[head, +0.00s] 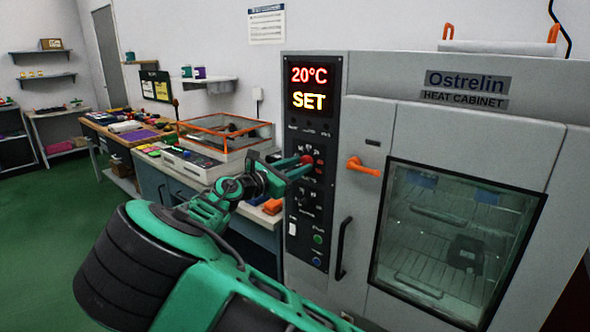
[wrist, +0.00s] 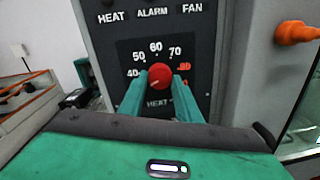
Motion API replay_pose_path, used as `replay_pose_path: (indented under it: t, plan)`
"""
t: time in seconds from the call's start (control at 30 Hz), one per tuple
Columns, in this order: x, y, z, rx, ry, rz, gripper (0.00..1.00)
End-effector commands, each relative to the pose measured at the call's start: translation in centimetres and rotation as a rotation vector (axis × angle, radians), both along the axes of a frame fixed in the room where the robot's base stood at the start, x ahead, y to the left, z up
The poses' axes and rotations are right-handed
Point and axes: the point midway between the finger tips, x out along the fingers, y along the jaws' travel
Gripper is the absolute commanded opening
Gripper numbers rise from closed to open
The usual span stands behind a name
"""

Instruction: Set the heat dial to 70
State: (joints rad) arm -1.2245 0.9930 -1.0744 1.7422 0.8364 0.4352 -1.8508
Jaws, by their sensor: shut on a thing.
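The heat dial (wrist: 159,76) is a round red knob on the dark control panel, with HEAT printed below it. Numbers from 40 to 80 arc around its top, with 70 at the upper right and 80 in red. A small pale mark shows on the knob's lower left side. My gripper (wrist: 160,88) is shut on the dial, one green finger on each side. In the head view, my gripper (head: 298,167) reaches the panel and the dial (head: 307,160) shows red at its tips. The display (head: 309,88) reads 20°C and SET.
The heat cabinet (head: 400,130) has an orange latch (head: 363,166) right of the panel and a glass door (head: 455,240). HEAT, ALARM and FAN labels sit above the dial. More controls lie below it. A cluttered bench (head: 150,140) stands left of the cabinet.

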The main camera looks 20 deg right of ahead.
Motion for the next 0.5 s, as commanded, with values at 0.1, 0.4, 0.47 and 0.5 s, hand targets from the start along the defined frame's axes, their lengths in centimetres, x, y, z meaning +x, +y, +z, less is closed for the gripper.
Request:
replay_pose_path:
  t: [0.1,0.4,0.47,0.5]
  plan:
    - [0.05,-0.08,0.00,0.040,-0.052,0.000,0.08]
    - [0.00,-0.13,0.02,0.193,-0.260,-0.002,0.08]
    - [-0.02,-0.17,0.04,0.226,-0.307,-0.002,0.08]
    - [-0.03,-0.21,0.09,0.248,-0.338,-0.003,0.08]
